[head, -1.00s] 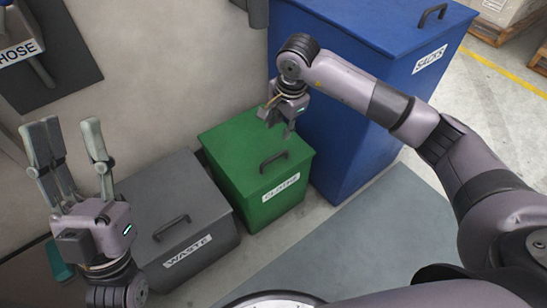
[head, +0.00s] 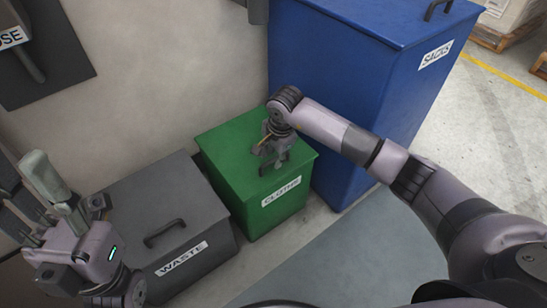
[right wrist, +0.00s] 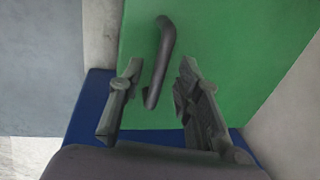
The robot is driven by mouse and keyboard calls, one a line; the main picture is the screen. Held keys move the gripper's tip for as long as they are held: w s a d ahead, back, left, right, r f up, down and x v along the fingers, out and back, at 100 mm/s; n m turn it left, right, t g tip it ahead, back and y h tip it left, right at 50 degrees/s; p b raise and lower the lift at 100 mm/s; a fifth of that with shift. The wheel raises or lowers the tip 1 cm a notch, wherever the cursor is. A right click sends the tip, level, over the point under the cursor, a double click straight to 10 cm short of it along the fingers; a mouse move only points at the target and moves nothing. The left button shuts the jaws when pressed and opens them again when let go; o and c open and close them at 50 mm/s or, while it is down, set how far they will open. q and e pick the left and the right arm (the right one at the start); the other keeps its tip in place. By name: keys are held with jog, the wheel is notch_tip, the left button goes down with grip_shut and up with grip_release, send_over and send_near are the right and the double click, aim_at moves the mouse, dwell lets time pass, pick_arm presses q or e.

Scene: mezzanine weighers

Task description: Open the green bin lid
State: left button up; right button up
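The green bin (head: 232,168), labelled CLOTHS, stands between the grey bin and the blue bin, and its lid is shut. My right gripper (head: 270,167) is low over the lid and hides most of its handle in the head view. In the right wrist view, the dark bar handle (right wrist: 162,62) on the green lid (right wrist: 220,60) lies between the two spread fingers of my right gripper (right wrist: 160,82). A gap shows on each side of the handle. My left gripper (head: 30,185) is open and empty at the lower left, above the floor beside the grey bin.
The grey WASTE bin (head: 140,205) with its own handle stands left of the green bin. The tall blue SACKS bin (head: 345,75) stands close on its right. A wall (head: 160,90) rises behind. The floor mat (head: 345,250) in front is clear.

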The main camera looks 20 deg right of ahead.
grip_shut()
dwell(0.4)
dwell(0.5)
